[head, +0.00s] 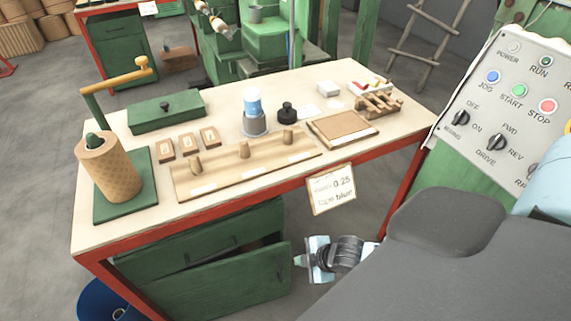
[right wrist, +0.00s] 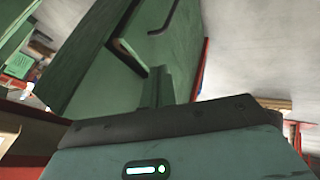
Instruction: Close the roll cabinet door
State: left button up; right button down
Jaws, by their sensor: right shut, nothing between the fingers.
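The green roll cabinet (head: 190,240) stands under the table, with an upper front that carries a handle. Its lower green door (head: 240,284) is ajar, and a dark gap shows above the door's top edge. My right gripper (head: 299,261) is shut and empty, close to the right edge of the door; I cannot tell whether it touches. In the right wrist view the shut fingers (right wrist: 158,88) point toward a green panel (right wrist: 100,80) with dark handles. My left gripper is not in view.
The table (head: 330,85) with its red frame stands over the cabinet. A paper tag (head: 332,190) hangs from its front edge. A blue bin (head: 100,300) stands at lower left. A control panel (head: 510,95) is at right. Grey floor (head: 375,200) is clear right of the cabinet.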

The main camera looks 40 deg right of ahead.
jog(key=w+f, duration=0.1)
jog(key=w, duration=0.1)
jog(key=w+f+b, duration=0.1)
jog(key=w+f, duration=0.1)
jog(key=w, duration=0.1)
jog(key=w+f+b, duration=0.1)
jog(key=w+f, duration=0.1)
jog(key=shift+w+f, duration=0.25)
jog(key=shift+w, duration=0.05)
jog(key=shift+d, duration=0.1)
